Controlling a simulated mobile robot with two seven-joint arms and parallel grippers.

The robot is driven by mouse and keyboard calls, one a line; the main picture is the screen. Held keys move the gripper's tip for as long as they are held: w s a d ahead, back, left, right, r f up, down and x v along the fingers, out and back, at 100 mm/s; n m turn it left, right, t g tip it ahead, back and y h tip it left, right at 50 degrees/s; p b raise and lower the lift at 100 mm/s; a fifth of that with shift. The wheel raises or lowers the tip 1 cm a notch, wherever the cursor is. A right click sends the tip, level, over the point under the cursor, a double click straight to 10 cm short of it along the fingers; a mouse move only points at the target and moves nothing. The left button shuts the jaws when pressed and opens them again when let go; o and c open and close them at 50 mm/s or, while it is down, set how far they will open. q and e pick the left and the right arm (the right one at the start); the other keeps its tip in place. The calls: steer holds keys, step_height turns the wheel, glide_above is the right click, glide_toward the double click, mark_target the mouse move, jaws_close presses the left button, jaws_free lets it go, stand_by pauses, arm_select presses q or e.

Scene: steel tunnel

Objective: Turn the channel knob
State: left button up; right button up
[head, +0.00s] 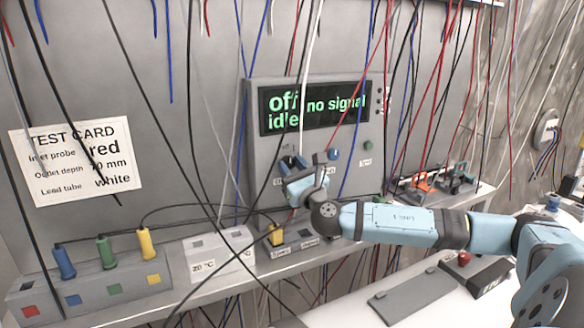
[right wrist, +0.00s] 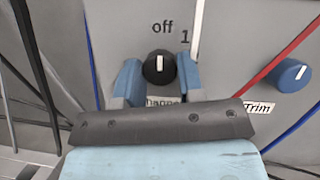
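The channel knob (right wrist: 159,68) is round and black with a white pointer line. It sits on the front of a grey panel box (head: 262,148). Its pointer stands nearly upright, toward the printed "off", with a "1" printed to the right. My right gripper (right wrist: 158,74) has one blue finger on each side of the knob, and I see no clear gap between them. It also shows in the head view (head: 305,168), where it largely hides the knob. The display (head: 312,104) reads "off", "no signal" and "idle". My left gripper is not in view.
A blue trim knob (right wrist: 293,75) is right of the channel knob. Wires hang across the panel, a white one close to the right finger. A ledge below carries a socket block (head: 95,290) with coloured plugs. A test card (head: 75,165) hangs left.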

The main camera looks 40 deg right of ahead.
steer(key=shift+f, duration=0.1)
steer(key=shift+f+m+h+b, duration=0.1)
steer(key=shift+m+h+b, duration=0.65)
steer(key=shift+m, duration=0.45)
steer(key=shift+a+m+g+h+b, duration=0.1)
steer(key=shift+m+g+h+b, duration=0.25)
steer(key=shift+m, duration=0.75)
steer(key=m+h, duration=0.2)
steer(key=m, duration=0.1)
steer(key=shift+g+b, duration=0.35)
steer(key=shift+r+m+g+h, duration=0.2)
steer(key=shift+m+g+h, duration=0.35)
steer(key=shift+m, duration=1.55)
steer(key=o, duration=0.9)
steer(key=shift+a, duration=0.1)
